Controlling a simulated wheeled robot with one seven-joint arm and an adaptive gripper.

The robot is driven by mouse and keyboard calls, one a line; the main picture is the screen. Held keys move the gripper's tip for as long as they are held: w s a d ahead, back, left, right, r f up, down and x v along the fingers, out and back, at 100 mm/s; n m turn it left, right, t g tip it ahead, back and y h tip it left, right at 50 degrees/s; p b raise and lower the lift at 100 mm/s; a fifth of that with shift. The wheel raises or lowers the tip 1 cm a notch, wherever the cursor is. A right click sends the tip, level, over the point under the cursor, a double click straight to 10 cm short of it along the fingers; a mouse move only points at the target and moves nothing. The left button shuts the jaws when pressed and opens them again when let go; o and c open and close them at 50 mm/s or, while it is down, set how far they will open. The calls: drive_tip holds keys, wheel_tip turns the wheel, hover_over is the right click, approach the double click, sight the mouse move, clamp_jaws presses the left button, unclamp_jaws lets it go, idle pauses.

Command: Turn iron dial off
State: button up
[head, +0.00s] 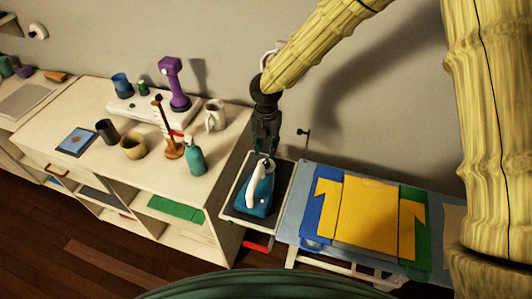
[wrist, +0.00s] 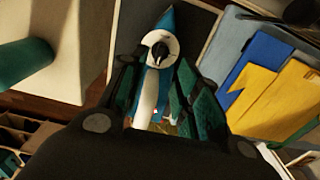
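The teal iron (head: 266,203) with a white handle (head: 257,182) stands on a dark pad at the left end of the ironing board. In the wrist view the iron's teal tip (wrist: 167,20) points up the picture. A dark round dial (wrist: 159,51) with a white ring around it shows there on the iron. My gripper (head: 265,151) points down just above the iron's far end. In the wrist view its two fingers (wrist: 157,82) are apart, with the white handle showing between them. I cannot tell whether they touch the iron. The dial's setting is too small to read.
On the left a pale cabinet (head: 85,165) holds a teal bottle (head: 195,160), a wooden stand, mugs and a purple device (head: 174,84). The wall is close behind my gripper.

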drive_tip(key=shift+r, duration=2.7)
